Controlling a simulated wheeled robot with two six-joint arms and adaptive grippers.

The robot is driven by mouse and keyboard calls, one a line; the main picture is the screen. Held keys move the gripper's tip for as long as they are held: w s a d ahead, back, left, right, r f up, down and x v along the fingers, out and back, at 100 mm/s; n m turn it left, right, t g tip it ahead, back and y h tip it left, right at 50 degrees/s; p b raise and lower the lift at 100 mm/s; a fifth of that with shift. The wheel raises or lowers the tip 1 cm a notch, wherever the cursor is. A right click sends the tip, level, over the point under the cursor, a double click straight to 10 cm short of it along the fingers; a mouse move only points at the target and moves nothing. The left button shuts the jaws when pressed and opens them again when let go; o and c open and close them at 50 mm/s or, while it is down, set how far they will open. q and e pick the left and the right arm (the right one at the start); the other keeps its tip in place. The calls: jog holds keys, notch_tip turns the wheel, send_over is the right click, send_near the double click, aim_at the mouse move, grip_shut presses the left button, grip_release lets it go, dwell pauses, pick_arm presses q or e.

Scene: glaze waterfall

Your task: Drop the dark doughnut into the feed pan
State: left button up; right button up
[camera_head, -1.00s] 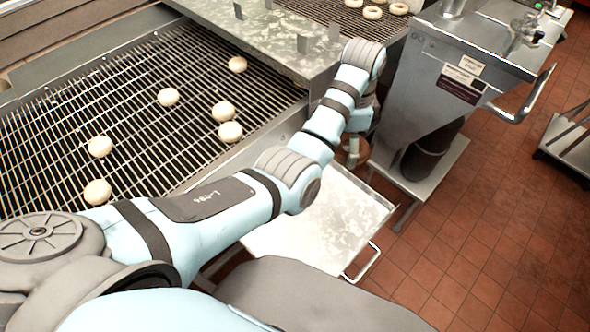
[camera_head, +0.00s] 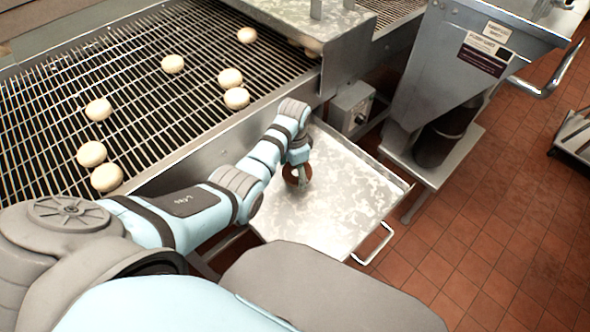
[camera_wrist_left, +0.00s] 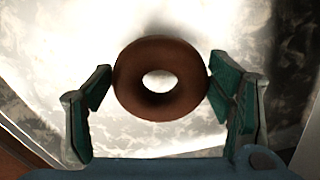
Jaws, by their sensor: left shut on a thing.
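The dark doughnut (camera_head: 290,176) is a brown ring held in my left gripper (camera_head: 298,170), over the pan. In the left wrist view the doughnut (camera_wrist_left: 160,53) sits between the green-padded fingers of the left gripper (camera_wrist_left: 159,85), which are shut on its two sides. The feed pan (camera_head: 350,205) is a shallow, stained metal tray with a wire handle at its front right. Its pale floor (camera_wrist_left: 55,65) fills the background of the left wrist view. How high the doughnut hangs above it is hard to tell. My right gripper is not in view.
A wire conveyor (camera_head: 130,120) with several pale doughnuts (camera_head: 98,109) lies behind and left of the pan. A metal hopper (camera_head: 455,70) stands to the right on a low shelf. A small grey box (camera_head: 350,105) is behind the pan. Red tile floor lies at right.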

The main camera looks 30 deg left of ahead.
pick_arm(q)
jog(key=shift+w+f, duration=0.15)
jog(key=shift+f, duration=0.15)
jog(key=o, duration=1.2)
jog(key=shift+r, duration=0.15)
jog(key=shift+o, duration=0.2)
notch_tip(320, 180, up, 8)
jog(key=shift+f, duration=0.25)
